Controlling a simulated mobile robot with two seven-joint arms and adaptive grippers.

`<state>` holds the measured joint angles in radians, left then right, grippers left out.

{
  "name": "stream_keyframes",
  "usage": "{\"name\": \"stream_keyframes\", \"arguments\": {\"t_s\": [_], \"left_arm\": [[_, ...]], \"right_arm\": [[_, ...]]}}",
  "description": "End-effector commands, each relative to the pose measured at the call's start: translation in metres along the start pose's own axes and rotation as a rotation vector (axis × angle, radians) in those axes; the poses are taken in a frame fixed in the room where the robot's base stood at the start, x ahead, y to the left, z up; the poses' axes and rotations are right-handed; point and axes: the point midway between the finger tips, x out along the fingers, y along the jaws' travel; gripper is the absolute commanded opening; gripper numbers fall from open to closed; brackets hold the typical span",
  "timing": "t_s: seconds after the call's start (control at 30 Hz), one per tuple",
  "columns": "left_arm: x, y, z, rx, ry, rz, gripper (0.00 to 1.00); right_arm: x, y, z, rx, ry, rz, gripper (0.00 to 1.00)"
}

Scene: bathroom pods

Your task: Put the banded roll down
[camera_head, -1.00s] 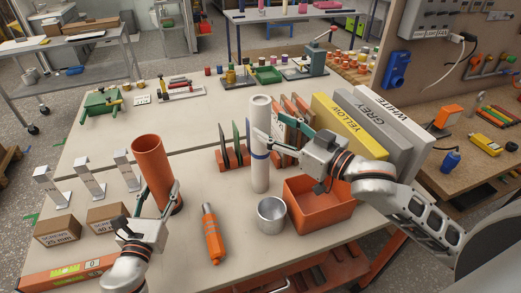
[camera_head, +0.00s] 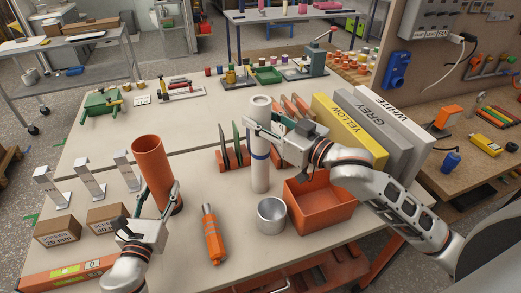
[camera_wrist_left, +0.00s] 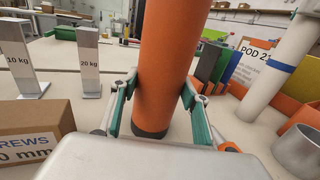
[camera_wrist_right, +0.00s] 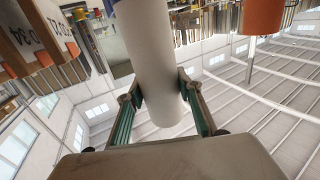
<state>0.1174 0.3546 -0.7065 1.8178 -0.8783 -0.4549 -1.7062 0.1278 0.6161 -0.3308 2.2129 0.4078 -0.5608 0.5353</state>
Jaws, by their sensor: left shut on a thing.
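The banded roll (camera_head: 260,176), a tall white cylinder with a blue band (camera_head: 260,154), stands upright on the table behind the metal cup. My right gripper (camera_head: 255,126) is around its upper part, above the band, with its fingers open on either side. In the right wrist view the white roll (camera_wrist_right: 155,60) lies between the fingers (camera_wrist_right: 160,95). My left gripper (camera_head: 157,200) is shut on an upright orange tube (camera_head: 152,165). In the left wrist view the tube (camera_wrist_left: 168,60) has a dark lower end at the tabletop.
A metal cup (camera_head: 272,215) and an orange bin (camera_head: 325,213) stand close to the roll. A rack with dark and green panels (camera_head: 228,160) is behind left. Yellow, grey and white binders (camera_head: 345,132) stand right.

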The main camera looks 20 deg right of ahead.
Motion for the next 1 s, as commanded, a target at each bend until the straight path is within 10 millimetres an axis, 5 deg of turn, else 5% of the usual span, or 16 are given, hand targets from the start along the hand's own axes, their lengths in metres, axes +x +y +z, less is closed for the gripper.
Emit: {"name": "stream_keyframes", "arguments": {"t_s": [0.27, 0.7, 1.0], "left_arm": [[0.000, 0.000, 0.000, 0.000, -0.001, 0.000, 0.20], [0.000, 0.000, 0.001, 0.000, -0.001, 0.000, 0.20], [0.000, 0.000, 0.000, 0.000, -0.001, 0.000, 0.20]], "right_arm": [[0.000, 0.000, -0.008, -0.001, 0.003, 0.000, 0.00], [0.000, 0.000, -0.085, -0.004, 0.006, -0.001, 0.00], [0.001, 0.000, -0.102, -0.001, 0.002, -0.001, 0.00]]}}
